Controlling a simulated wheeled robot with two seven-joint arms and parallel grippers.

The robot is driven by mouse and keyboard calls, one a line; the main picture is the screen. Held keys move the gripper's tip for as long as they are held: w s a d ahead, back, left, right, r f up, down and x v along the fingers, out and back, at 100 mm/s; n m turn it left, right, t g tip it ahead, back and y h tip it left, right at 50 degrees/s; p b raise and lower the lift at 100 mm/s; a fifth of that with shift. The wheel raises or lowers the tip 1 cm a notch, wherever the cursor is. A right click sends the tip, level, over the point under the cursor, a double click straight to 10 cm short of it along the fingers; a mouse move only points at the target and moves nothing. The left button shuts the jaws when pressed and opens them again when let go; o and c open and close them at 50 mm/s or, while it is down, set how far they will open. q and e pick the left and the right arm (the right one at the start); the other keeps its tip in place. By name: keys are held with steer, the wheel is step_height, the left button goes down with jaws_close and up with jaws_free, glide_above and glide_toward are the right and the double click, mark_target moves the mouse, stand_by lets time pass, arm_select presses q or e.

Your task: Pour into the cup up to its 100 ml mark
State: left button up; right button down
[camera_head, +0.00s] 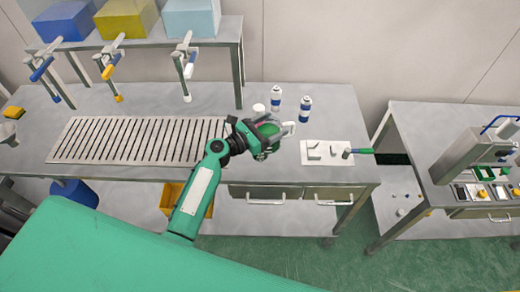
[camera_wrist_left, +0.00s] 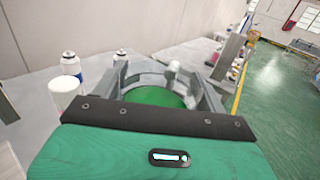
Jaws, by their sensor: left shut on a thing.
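My left gripper (camera_head: 283,130) is over the front right part of the long bench. It is shut on a grey, round-rimmed vessel (camera_wrist_left: 172,68) with green showing inside the rim; the fingers hide much of it, and I cannot tell whether the green is liquid. A plain white cup-like cylinder (camera_head: 259,109) stands on the bench just behind the gripper. It also shows at the left in the left wrist view (camera_wrist_left: 66,95), apart from the fingers. Its marks and inside cannot be made out. My right gripper is not in view.
Two white-and-blue cans (camera_head: 276,98) (camera_head: 305,109) stand behind the gripper. A white mat (camera_head: 318,160) with small grey parts and a green-handled tool (camera_head: 358,151) lies to the right. A slatted grey rack (camera_head: 130,140) covers the bench's left. A machine (camera_head: 475,160) stands on the right table.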

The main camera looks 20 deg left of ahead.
arm_select(q)
steer(key=shift+r, duration=0.15)
step_height(320, 180, up, 3)
steer(key=p, duration=0.3)
steer(key=shift+r+p, duration=0.3)
steer(key=shift+r, duration=0.65)
steer(key=shift+s, duration=0.1)
